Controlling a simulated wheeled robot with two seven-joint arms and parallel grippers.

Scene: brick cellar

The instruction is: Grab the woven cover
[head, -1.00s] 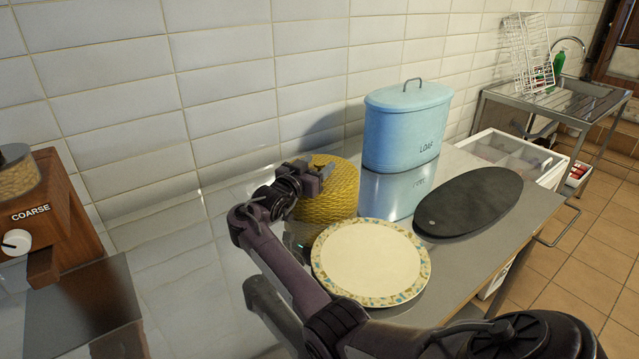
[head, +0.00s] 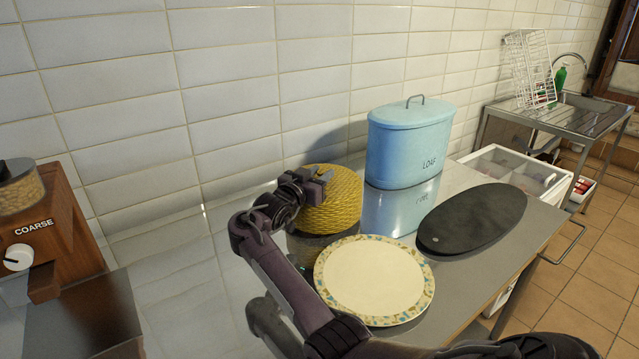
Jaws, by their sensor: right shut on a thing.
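The woven cover (head: 338,208) is a yellow, dome-shaped basket-like piece. It is on or just above the grey metal counter, behind a patterned plate; I cannot tell if it touches the counter. My right gripper (head: 318,184) is at the cover's upper left side and is shut on it. The fingers hide part of its top and left edge. My left gripper is not in view.
A round plate with a mosaic rim (head: 420,300) lies in front of the cover. A blue loaf bin (head: 408,145) stands behind right, and a dark oval board (head: 480,220) lies at right. A wooden grinder (head: 50,235) stands at left. Tiled wall backs the counter.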

